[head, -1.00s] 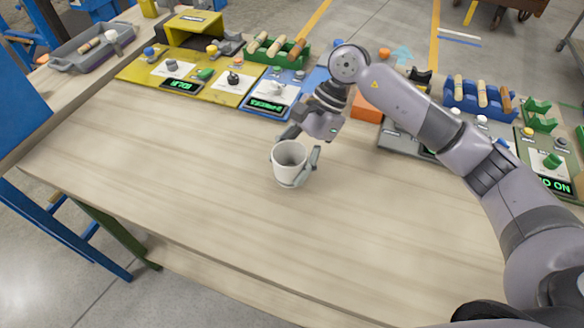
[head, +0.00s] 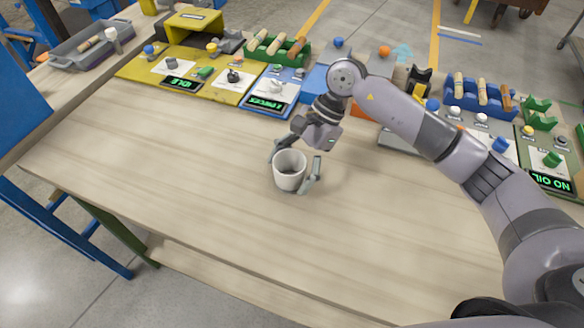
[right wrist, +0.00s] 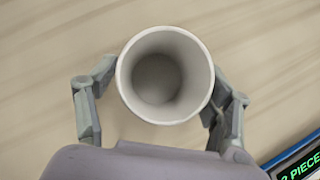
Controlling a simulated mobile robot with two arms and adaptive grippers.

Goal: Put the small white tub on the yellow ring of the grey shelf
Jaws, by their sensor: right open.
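The small white tub (head: 290,170) stands upright on the wooden table, its open top facing up. It also shows in the right wrist view (right wrist: 165,75), where I look down into its empty inside. My right gripper (head: 293,178) is open, with one finger on each side of the tub. In the right wrist view (right wrist: 161,92) the fingers flank the tub; a gap shows near the lower left, and contact on the right is hard to tell. I cannot make out a grey shelf with a yellow ring. My left gripper is not in view.
Yellow (head: 215,92) and blue (head: 268,102) control panels line the table's back edge. A green rack (head: 277,52) and a blue rack (head: 478,104) hold wooden handles. A grey tray (head: 90,50) sits at the far left. The table's front left is clear.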

